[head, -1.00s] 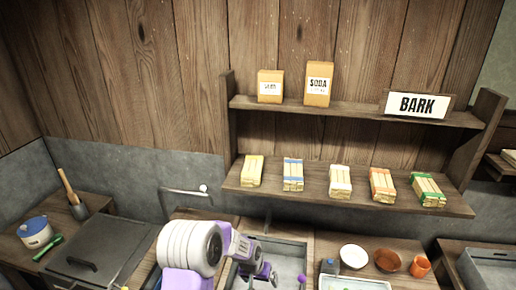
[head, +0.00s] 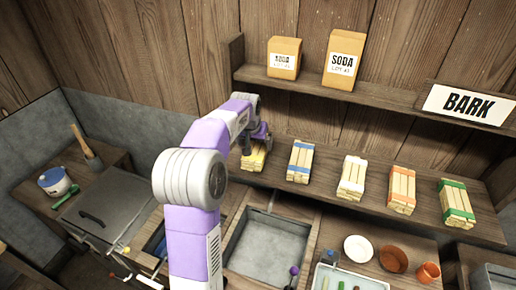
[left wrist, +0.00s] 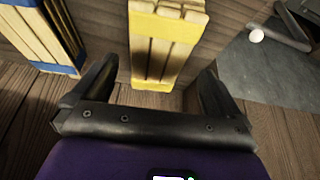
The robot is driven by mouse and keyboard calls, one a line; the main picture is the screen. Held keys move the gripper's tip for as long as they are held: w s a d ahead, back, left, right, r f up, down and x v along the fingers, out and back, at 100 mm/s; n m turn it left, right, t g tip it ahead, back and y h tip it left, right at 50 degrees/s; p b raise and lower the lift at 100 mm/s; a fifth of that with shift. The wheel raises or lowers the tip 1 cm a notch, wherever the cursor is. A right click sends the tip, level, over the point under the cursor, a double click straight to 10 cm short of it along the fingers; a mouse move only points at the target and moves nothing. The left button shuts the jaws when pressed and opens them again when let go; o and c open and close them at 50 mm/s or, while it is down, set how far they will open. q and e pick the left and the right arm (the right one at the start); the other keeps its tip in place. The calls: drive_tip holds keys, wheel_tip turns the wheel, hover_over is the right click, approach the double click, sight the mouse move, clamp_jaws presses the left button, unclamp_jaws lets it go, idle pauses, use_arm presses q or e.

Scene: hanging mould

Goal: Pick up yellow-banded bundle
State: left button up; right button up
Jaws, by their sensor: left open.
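The yellow-banded bundle (head: 254,156) of pale sticks is at the left end of the lower shelf, partly hidden by my left gripper (head: 254,142). In the left wrist view the yellow-banded bundle (left wrist: 165,50) is straight ahead, with its near end in front of the open jaws. My left gripper (left wrist: 160,88) is open and empty, a dark finger on either side of the bundle's near end. I cannot tell whether a finger touches it. My right gripper is not in view.
The blue-banded bundle (head: 300,162) is the close neighbour on the right, also in the left wrist view (left wrist: 42,38). White (head: 352,178), orange (head: 402,190) and green-banded (head: 456,202) bundles follow along the lower shelf (head: 328,189). Soda boxes (head: 343,60) stand above. A sink (head: 265,247) lies below.

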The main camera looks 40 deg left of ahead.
sight(257, 147)
use_arm(q)
drive_tip(key=x, duration=0.2)
drive_tip(key=p+x, duration=0.1)
drive_tip(key=x, duration=0.1)
drive_tip(key=shift+w+f, duration=0.25)
drive_tip(key=shift+w, duration=0.2)
drive_tip(key=shift+s+f, duration=0.1)
drive_tip(key=shift+f, duration=0.2)
drive_tip(key=c, duration=1.1)
